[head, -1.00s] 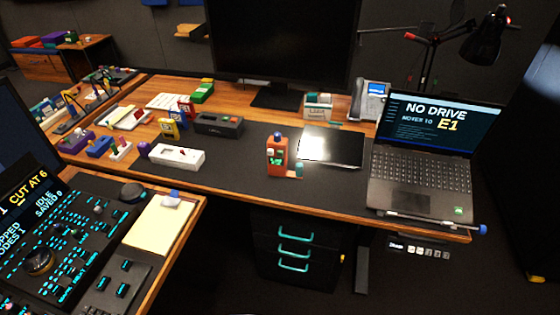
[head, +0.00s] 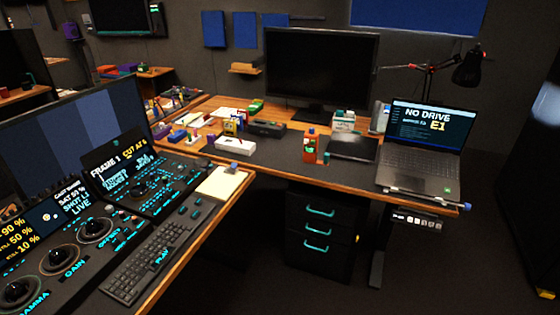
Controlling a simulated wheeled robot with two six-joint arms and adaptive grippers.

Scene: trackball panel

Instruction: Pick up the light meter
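A small upright orange device with a blue top, which looks like the light meter (head: 310,147), stands on the dark mat (head: 275,151) of the far desk. It is left of a flat black tablet (head: 353,146) and in front of the monitor. A small teal and tan piece (head: 326,157) sits at its lower right side. Neither of my grippers shows in the head view.
The laptop (head: 424,144) is at the desk's right end. A white box (head: 234,146), a dark box (head: 267,128) and several small items lie left. The control console (head: 140,190) and notepad (head: 222,183) fill the near left. Drawers (head: 320,222) stand below; open floor lies in front.

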